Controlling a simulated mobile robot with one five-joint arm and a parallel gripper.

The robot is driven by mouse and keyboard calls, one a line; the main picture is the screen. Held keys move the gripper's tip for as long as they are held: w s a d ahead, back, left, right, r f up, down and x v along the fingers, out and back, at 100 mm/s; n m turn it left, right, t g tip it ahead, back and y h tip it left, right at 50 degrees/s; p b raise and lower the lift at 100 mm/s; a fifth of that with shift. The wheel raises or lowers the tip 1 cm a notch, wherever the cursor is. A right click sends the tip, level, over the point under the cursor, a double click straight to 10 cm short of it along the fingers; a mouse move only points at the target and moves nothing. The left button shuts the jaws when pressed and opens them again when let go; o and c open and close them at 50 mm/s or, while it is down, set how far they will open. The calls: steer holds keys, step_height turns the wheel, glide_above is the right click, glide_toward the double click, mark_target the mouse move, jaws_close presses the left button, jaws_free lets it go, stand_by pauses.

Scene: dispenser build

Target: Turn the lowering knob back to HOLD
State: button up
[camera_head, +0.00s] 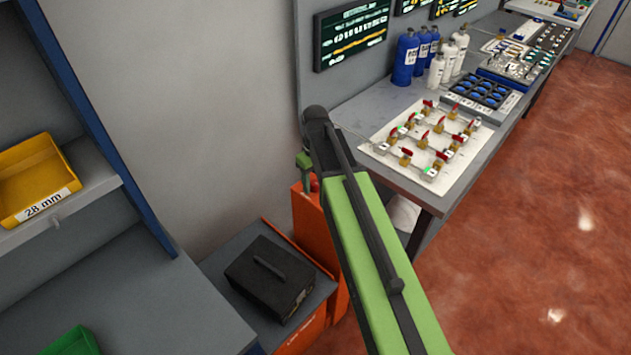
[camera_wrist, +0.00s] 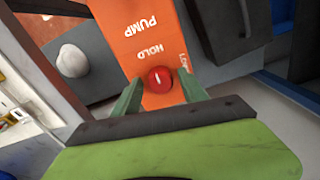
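The lowering knob (camera_wrist: 159,79) is red and round with a short white mark, on an orange panel (camera_wrist: 145,38) in the wrist view. The panel reads PUMP and HOLD upside down; a third label right of HOLD is partly cut off. I cannot tell exactly which label the mark points to. My gripper (camera_wrist: 160,76) is open, its green fingers on either side of the knob with a gap showing; touch is not clear. In the head view my arm hides most of the gripper; a green finger (camera_head: 304,161) shows above the orange lift unit (camera_head: 312,225).
A black case (camera_head: 270,278) lies on the lift's grey platform. A shelf with a yellow bin (camera_head: 34,180) stands left. A workbench with a valve board (camera_head: 430,145) and bottles (camera_head: 405,58) stands right. Red floor (camera_head: 530,240) is clear at right.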

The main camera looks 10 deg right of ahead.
mark_target(315, 182)
stand_by(0.3)
step_height(315, 182, up, 18)
steer(key=p, duration=1.7)
steer(key=shift+f, duration=0.25)
steer(key=shift+f, duration=0.1)
